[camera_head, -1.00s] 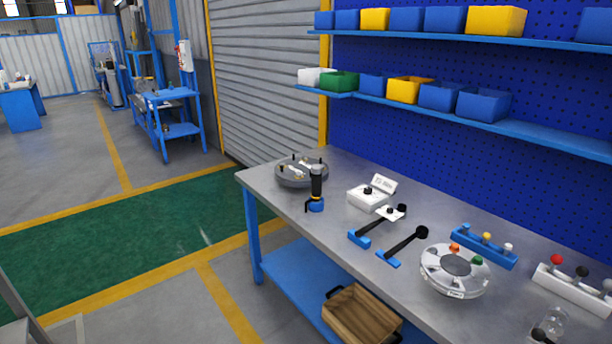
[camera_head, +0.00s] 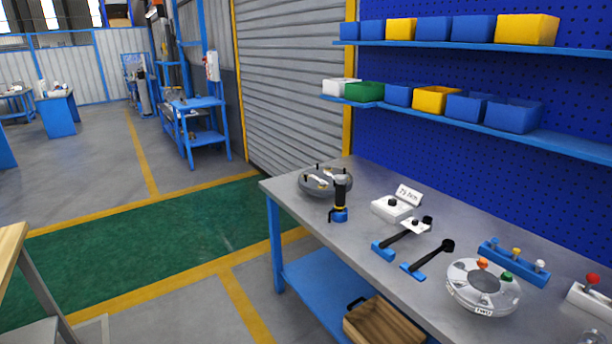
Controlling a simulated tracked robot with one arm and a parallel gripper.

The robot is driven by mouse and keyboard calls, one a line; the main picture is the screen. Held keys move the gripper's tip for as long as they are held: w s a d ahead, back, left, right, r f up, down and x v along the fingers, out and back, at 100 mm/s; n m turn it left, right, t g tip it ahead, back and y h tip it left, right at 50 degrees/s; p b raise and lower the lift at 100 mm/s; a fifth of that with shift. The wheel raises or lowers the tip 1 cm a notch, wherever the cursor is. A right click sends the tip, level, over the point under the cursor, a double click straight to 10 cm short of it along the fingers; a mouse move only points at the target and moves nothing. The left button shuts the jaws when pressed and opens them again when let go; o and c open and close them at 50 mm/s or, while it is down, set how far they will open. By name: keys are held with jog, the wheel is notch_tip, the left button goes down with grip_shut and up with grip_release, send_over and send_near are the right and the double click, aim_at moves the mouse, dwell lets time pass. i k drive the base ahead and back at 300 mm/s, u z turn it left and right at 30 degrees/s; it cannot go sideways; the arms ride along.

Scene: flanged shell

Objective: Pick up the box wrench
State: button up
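Two black tools with round dark heads lie in blue holders on the grey workbench (camera_head: 290,187). One tool (camera_head: 405,234) is beside a white block, the other tool (camera_head: 434,257) is nearer the front edge. I cannot tell for sure whether either is the box wrench. A black upright tool (camera_head: 340,190) with a yellow band stands on a blue base. A grey round flanged part (camera_head: 325,184) with small pieces on top sits at the bench's far left end. My gripper is not in view.
A white round part (camera_head: 483,305) with coloured knobs, a blue rack (camera_head: 517,262) of knobs and a white block (camera_head: 391,209) with a sign also stand on the bench. A wooden crate (camera_head: 378,328) is below. Shelves with bins hang behind. The green floor lane (camera_head: 140,227) is clear.

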aim_at(449, 245)
jog(key=z, duration=0.5)
jog(key=i, duration=2.25)
